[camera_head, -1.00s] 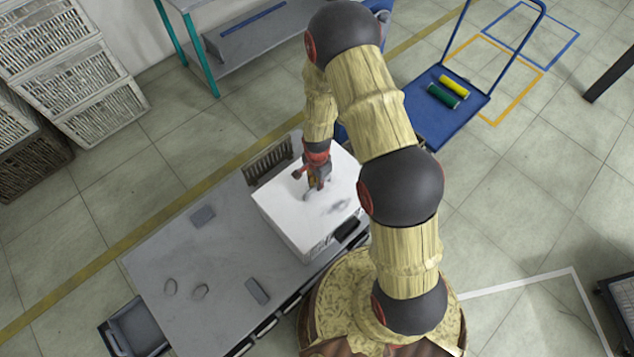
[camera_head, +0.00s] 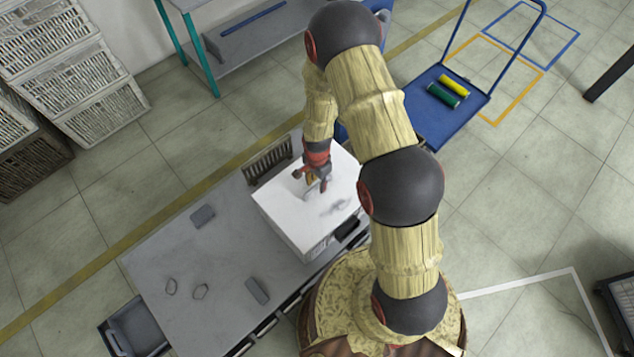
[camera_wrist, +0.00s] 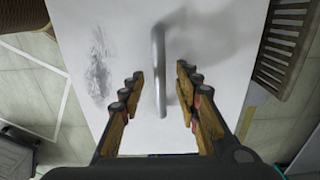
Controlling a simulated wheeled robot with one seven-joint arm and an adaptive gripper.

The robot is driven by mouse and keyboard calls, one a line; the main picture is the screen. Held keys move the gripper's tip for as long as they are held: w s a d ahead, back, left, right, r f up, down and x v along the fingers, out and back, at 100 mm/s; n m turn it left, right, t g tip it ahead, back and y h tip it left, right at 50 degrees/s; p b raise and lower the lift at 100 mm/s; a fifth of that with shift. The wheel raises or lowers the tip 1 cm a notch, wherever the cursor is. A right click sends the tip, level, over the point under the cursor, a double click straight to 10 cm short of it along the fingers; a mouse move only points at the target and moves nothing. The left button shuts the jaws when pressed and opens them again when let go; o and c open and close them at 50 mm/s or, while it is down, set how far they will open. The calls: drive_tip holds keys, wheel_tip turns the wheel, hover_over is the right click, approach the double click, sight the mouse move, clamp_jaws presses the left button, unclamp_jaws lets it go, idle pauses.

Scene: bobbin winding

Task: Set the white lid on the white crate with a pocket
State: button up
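The white lid (camera_head: 285,205) lies flat on top of the white crate (camera_head: 312,252) at the right end of the grey table, covering its opening as far as I can see. A grey patch, perhaps the pocket, shows on the crate's near side. The lid's grey bar handle (camera_wrist: 159,70) stands up between my fingers in the wrist view. My gripper (camera_wrist: 162,95) is open, with a gap on each side of the handle. In the head view my gripper (camera_head: 318,184) is just above the lid, and my arm hides part of the lid's right side.
The grey table (camera_head: 225,250) carries a few small grey pieces (camera_head: 257,291) on its left half. A brown slatted crate (camera_head: 268,160) stands behind the white crate. A blue cart (camera_head: 455,112) with a yellow and a green roll is at the upper right.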

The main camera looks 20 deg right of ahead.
wheel_tip(320, 180, up, 12)
idle(0.6)
